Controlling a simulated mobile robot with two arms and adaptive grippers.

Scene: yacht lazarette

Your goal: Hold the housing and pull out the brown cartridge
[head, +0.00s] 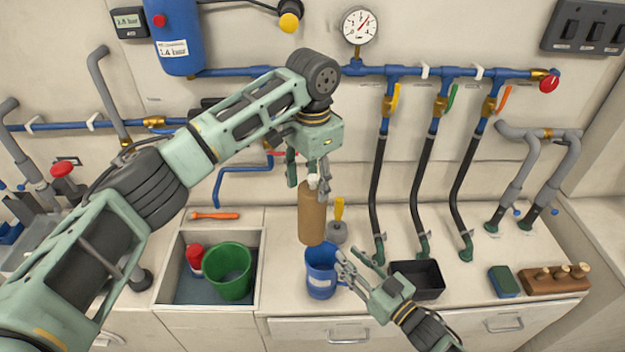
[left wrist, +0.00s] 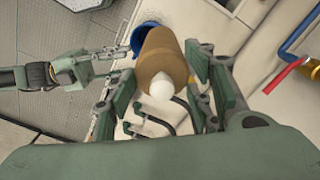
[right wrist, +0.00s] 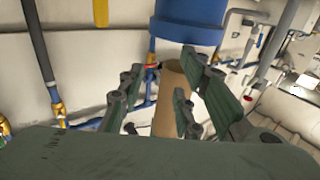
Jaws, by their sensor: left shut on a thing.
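The brown cartridge (head: 311,214) is an upright cylinder with a white knob on top. My left gripper (head: 314,178) is shut on that knob; the left wrist view also shows the cartridge (left wrist: 166,55) hanging below the fingers. The housing (head: 321,281) is a blue cup on the counter, partly behind the cartridge in the left wrist view (left wrist: 145,34). The cartridge's lower end is at the housing's rim; I cannot tell whether its tip is inside. My right gripper (head: 359,262) is open beside the housing on the right, fingers apart. The right wrist view shows the cartridge (right wrist: 174,100) between its fingers' outlines.
A sink on the left holds a green bucket (head: 229,270) and a red-and-white can (head: 195,259). A yellow-handled tool (head: 339,212) stands behind the housing. A black tray (head: 417,279) and black hoses (head: 418,186) are to the right. A blue tank (head: 176,38) hangs above.

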